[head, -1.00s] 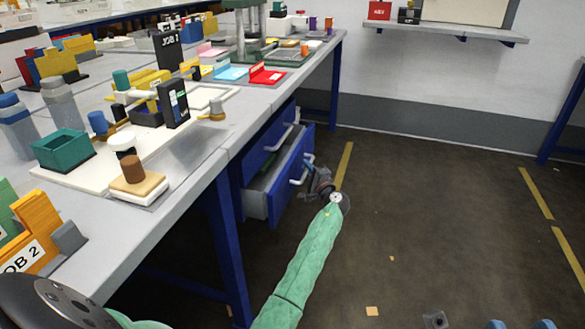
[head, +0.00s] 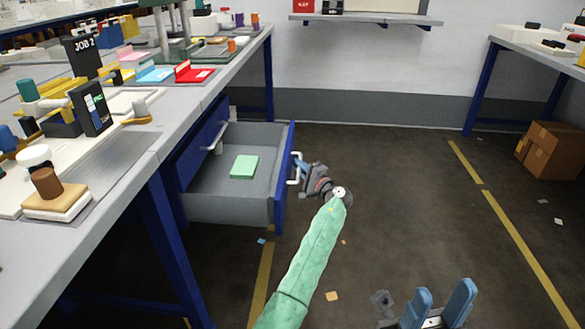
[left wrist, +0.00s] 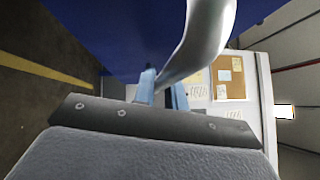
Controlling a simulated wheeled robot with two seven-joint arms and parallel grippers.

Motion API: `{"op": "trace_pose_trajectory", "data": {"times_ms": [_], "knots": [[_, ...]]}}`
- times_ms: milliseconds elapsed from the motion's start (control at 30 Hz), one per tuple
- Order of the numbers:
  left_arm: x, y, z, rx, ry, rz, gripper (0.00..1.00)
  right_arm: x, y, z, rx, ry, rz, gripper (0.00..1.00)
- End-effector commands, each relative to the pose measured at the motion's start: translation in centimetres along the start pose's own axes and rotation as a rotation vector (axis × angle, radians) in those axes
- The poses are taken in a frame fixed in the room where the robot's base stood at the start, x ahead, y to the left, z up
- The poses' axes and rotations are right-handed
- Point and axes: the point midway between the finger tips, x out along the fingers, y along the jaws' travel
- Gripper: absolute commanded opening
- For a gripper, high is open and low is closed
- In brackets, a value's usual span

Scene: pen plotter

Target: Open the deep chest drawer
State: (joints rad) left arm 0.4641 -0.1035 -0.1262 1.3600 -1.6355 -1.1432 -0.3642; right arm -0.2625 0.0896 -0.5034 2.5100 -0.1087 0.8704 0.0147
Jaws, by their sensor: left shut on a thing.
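The deep chest drawer (head: 235,208) hangs under the bench on the left and is pulled well out. Its grey inside shows, and its blue front (head: 284,180) faces right. A white bar handle (head: 295,172) is on that front. My left gripper (head: 300,167) is shut on the handle, reached by my green-sleeved arm. In the left wrist view the pale handle (left wrist: 200,42) passes between the blue fingers (left wrist: 163,92). My right gripper (head: 438,302) is open and empty at the bottom of the head view, away from the drawer.
A pale green pad (head: 244,166) lies in the drawer. A closed upper drawer (head: 203,140) with its own handle sits above. The bench top (head: 130,165) carries plotter parts and a JOB 2 sign. A cardboard box (head: 553,150) stands at right. The floor (head: 400,190) is mostly clear.

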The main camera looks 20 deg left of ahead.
Motion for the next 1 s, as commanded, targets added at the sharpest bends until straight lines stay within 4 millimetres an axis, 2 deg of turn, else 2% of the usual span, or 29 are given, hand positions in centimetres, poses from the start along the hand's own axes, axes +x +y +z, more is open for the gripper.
{"op": "trace_pose_trajectory", "data": {"times_ms": [367,400,467,500,833,1000], "knots": [[-0.2,0.2,-0.1,0.002,0.0,0.002,0.0,0.2,0.0,0.0,-0.002,0.006,0.004,0.36],[-0.2,0.2,-0.1,0.002,0.0,0.002,0.2,0.2,0.0,0.1,-0.003,0.007,0.005,0.36],[-0.2,0.2,-0.1,0.002,0.0,0.002,0.32,0.3,0.1,0.1,-0.003,0.009,0.008,0.36],[-0.1,0.2,-0.1,0.001,0.0,0.002,0.34,0.3,0.1,0.1,-0.004,0.009,0.009,0.36],[-0.3,0.0,-0.1,0.001,0.0,0.001,0.34,0.3,0.1,0.0,-0.003,0.008,0.006,0.36],[-1.5,-0.1,-0.1,0.001,0.001,0.001,0.34,0.6,0.1,0.0,0.001,0.006,0.004,0.36]]}}
